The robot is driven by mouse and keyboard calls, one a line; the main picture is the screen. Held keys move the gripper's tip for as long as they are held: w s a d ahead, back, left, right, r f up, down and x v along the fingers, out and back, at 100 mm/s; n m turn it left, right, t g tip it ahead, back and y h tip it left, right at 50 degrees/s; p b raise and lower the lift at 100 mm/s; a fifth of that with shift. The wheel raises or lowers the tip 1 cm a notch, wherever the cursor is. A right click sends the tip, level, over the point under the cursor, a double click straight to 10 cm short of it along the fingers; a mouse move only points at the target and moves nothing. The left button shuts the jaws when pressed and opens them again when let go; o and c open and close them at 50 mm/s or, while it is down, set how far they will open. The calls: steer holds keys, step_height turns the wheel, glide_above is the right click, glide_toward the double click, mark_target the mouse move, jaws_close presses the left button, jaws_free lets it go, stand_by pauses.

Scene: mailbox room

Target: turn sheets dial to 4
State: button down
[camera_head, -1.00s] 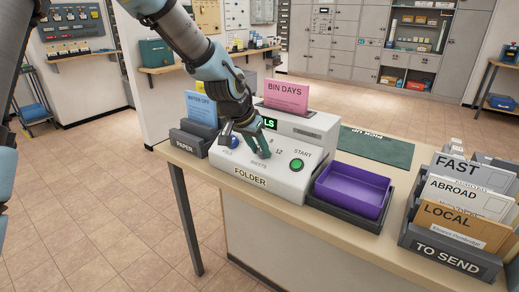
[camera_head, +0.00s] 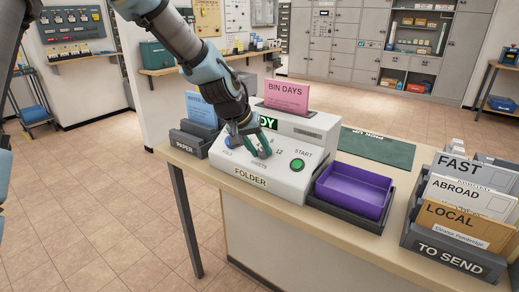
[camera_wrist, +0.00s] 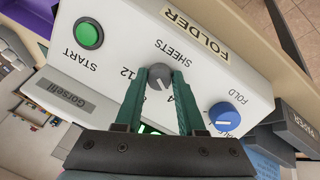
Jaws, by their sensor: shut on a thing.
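The white folder machine (camera_head: 240,182) stands on the counter. Its grey sheets dial (camera_wrist: 159,78) sits between my gripper's green fingers in the wrist view, with a white pointer mark on it. My gripper (camera_head: 257,152) is shut on the dial, reaching down from above. Numbers ring the dial; 12 and a 4 show beside the fingers, others are hidden. The blue fold dial (camera_wrist: 225,116) is to the right of it in the wrist view. The display (camera_head: 268,122) is partly hidden by my arm and shows letters ending in "DY".
The green START button (camera_head: 297,165) is right of the dial. A purple tray (camera_head: 353,191) and the TO SEND rack (camera_head: 452,264) stand further right. The PAPER holder (camera_head: 190,143) is at left. A pink BIN DAYS sheet (camera_head: 287,97) stands in the machine.

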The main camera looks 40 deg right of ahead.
steer(key=c, duration=0.5)
jaws_free()
steer(key=b+v, duration=0.1)
steer(key=v, duration=0.9)
steer(key=shift+a+r+b, duration=0.25)
steer(key=shift+r+b, duration=0.05)
steer(key=shift+b, duration=0.1)
